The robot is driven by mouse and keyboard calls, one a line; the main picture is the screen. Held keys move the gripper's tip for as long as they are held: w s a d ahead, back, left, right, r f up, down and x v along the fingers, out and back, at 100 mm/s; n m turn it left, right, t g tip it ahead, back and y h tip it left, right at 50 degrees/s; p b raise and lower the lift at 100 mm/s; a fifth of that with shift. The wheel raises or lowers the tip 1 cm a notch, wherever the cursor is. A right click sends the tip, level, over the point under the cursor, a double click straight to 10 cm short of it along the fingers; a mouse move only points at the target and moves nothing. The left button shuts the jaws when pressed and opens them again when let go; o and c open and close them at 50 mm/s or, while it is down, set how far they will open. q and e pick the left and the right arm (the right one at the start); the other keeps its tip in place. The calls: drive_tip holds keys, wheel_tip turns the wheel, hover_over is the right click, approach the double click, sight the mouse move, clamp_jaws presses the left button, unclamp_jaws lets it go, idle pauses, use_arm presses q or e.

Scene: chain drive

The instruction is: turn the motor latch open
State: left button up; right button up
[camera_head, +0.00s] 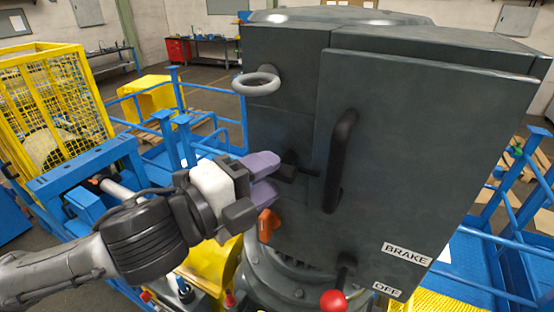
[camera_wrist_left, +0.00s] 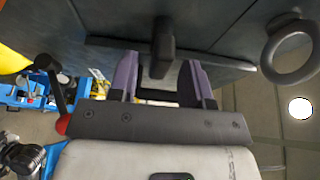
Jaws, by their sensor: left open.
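The motor latch (camera_head: 288,166) is a small dark handle on the front of the grey motor housing (camera_head: 420,140), left of the long black door handle. My left gripper (camera_head: 270,179) is open, its purple fingers pointing at the latch from the left. In the left wrist view the latch (camera_wrist_left: 162,48) stands between the two fingertips of the gripper (camera_wrist_left: 160,78), with a visible gap on each side. I cannot tell whether either finger touches it. My right gripper does not show.
A black door handle (camera_head: 341,160) and a grey ring (camera_head: 257,83) stick out from the housing. An orange lever (camera_head: 267,225) is just below the gripper. A red-knobbed brake lever (camera_head: 333,300) is lower right. Blue railings (camera_head: 150,95) and a yellow cage (camera_head: 60,100) stand left.

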use_arm(q)
drive_tip(key=shift+p+x, duration=0.3)
drive_tip(key=shift+x, duration=0.95)
drive_tip(key=shift+c, duration=0.2)
clamp_jaws()
